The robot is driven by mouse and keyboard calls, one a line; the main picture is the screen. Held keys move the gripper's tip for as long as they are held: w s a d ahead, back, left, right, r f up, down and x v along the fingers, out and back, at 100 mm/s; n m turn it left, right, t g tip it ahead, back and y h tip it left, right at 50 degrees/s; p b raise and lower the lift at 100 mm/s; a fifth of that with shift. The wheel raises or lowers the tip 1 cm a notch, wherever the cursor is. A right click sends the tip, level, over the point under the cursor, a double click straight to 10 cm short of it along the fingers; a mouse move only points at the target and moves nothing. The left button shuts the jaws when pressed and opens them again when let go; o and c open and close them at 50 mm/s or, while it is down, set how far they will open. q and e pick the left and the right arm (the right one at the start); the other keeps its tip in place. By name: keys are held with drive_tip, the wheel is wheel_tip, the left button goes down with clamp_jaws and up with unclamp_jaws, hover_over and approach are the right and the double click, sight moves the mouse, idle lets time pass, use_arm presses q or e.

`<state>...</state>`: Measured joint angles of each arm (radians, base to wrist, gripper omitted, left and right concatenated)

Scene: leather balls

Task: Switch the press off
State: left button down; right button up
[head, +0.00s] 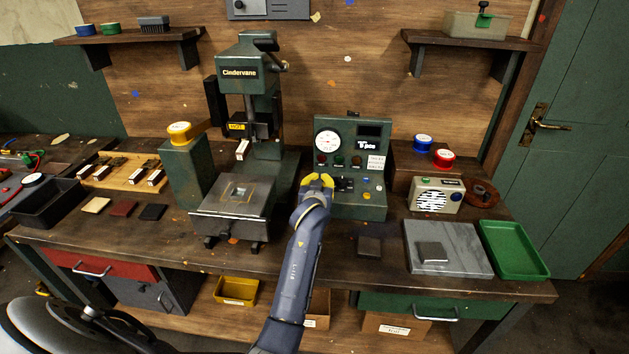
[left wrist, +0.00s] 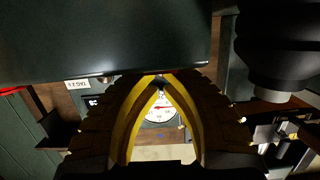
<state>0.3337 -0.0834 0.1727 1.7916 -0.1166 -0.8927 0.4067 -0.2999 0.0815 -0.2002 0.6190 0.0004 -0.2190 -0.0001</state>
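The green press (head: 238,73), marked "Cindervane", stands at the back of the bench with a metal plate (head: 233,195) at its front. To its right is a green control box (head: 360,211) with a round white gauge (head: 327,141), a dark display (head: 369,130), a row of small buttons or lamps (head: 339,160) and black controls (head: 345,184) lower down. My left gripper (head: 318,181) is at the lower left front of this box and hides part of it. In the left wrist view its yellow fingers (left wrist: 160,78) meet at the tips, with nothing visible between them. Contact with the box cannot be told.
A yellow-lidded green block (head: 184,165) stands left of the press. A beige radio (head: 435,195), a grey slab (head: 449,262) and a green tray (head: 515,251) lie to the right. A dark square (head: 369,247) lies in front of the box. Shelves hang above.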

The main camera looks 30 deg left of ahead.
use_arm(q)
drive_tip(key=v, duration=0.7)
drive_tip(key=shift+s, duration=0.25)
drive_tip(key=shift+d, duration=0.1)
